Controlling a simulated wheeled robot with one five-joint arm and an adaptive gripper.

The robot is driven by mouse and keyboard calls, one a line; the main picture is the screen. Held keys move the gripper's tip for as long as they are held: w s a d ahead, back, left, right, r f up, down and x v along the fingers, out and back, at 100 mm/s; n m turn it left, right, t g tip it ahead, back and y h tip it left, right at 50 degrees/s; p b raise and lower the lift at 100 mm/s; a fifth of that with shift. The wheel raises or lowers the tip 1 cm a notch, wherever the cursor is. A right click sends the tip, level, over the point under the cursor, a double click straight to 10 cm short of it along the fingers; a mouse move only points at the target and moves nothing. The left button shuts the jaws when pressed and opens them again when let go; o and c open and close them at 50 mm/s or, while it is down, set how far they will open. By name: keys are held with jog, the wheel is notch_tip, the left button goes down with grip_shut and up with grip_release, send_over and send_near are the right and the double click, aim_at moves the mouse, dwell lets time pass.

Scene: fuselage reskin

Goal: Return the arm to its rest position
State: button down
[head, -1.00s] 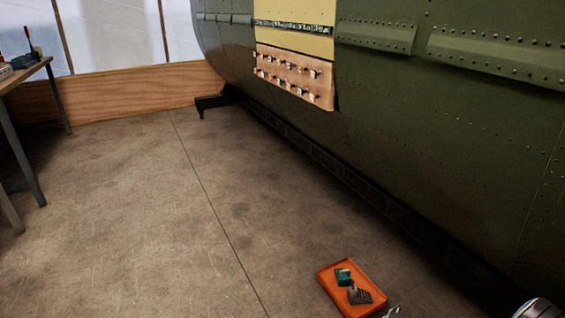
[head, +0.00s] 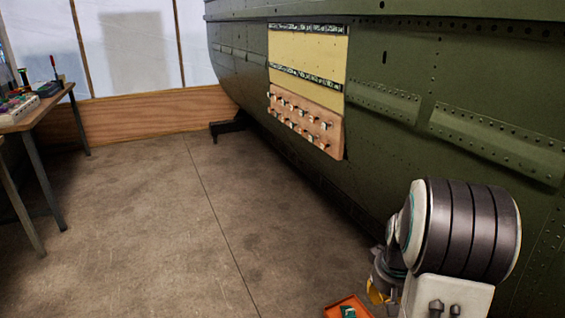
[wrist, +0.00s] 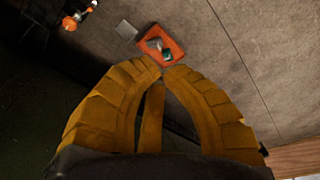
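My arm rises at the lower right in the head view, in front of the green fuselage (head: 400,145). My gripper (head: 378,290) hangs at its lower left, mostly hidden behind my arm, with only a bit of yellow showing. In the wrist view the two yellow fingers of my gripper (wrist: 163,68) come together at their tips. Nothing shows held between them.
An orange tray (wrist: 179,52) with small items lies on the floor beyond the fingertips; its edge shows in the head view (head: 335,309). A grey square piece (wrist: 126,30) lies near it. A workbench (head: 48,105) stands left. The middle floor is clear.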

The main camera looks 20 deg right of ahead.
jog(key=s+a+r+n+t+p, duration=0.1)
jog(key=a+r+p, duration=0.2)
jog(key=a+r, duration=0.45)
jog(key=s+a+r+n+p, duration=0.2)
jog(key=a+r+p, duration=0.1)
jog(key=a+r, duration=0.45)
jog(key=s+a+r+n+y+p, duration=0.1)
jog(key=s+a+r+p, duration=0.4)
jog(key=s+a+r, duration=0.2)
jog(key=shift+s+a+r+n+t, duration=0.3)
jog(key=shift+a+r+t, duration=0.1)
jog(key=shift+a, duration=0.1)
